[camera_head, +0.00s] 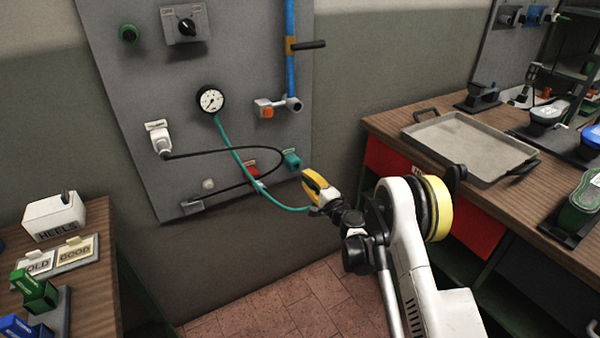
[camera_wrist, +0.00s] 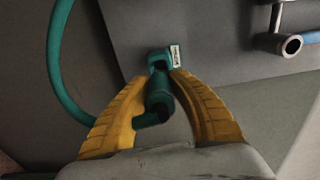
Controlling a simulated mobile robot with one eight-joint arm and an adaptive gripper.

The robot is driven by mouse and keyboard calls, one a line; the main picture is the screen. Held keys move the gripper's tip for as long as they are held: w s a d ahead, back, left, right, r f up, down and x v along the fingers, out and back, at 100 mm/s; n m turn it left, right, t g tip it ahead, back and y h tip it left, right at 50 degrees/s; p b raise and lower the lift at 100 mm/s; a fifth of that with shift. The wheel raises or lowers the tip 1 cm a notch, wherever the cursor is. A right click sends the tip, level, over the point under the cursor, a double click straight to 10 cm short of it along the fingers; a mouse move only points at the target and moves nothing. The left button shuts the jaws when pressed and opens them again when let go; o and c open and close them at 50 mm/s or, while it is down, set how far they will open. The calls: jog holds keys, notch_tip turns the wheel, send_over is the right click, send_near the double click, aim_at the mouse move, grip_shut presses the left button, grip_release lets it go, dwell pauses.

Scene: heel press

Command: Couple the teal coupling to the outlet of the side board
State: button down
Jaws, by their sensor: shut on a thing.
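My gripper (camera_wrist: 160,112) is shut on the teal coupling (camera_wrist: 158,96), which sits between the two yellow fingers in the wrist view. In the head view my gripper (camera_head: 317,189) stands off the lower right edge of the grey side board (camera_head: 235,60) and hides most of the coupling. A teal hose (camera_head: 229,142) runs from the gauge down to my gripper. A teal fitting (camera_head: 291,160) with a small label is on the board's lower right; it also shows just ahead of the coupling in the wrist view (camera_wrist: 159,61). I cannot tell whether coupling and fitting touch.
A grey pipe end (camera_head: 295,103) below the blue pipe (camera_head: 291,65) opens above the fitting. A black cable (camera_head: 230,150) from a white plug (camera_head: 159,140) loops across the board. Workbenches stand left and right; a metal tray (camera_head: 470,145) lies on the right one.

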aim_at(315, 187)
jog(key=shift+v, duration=1.75)
notch_tip(315, 187, up, 24)
jog(key=p, duration=1.1)
jog(key=shift+w, duration=0.1)
jog(key=shift+x, duration=2.4)
jog(key=shift+a, duration=0.1)
jog(key=shift+b, duration=0.85)
jog(key=shift+x, duration=0.85)
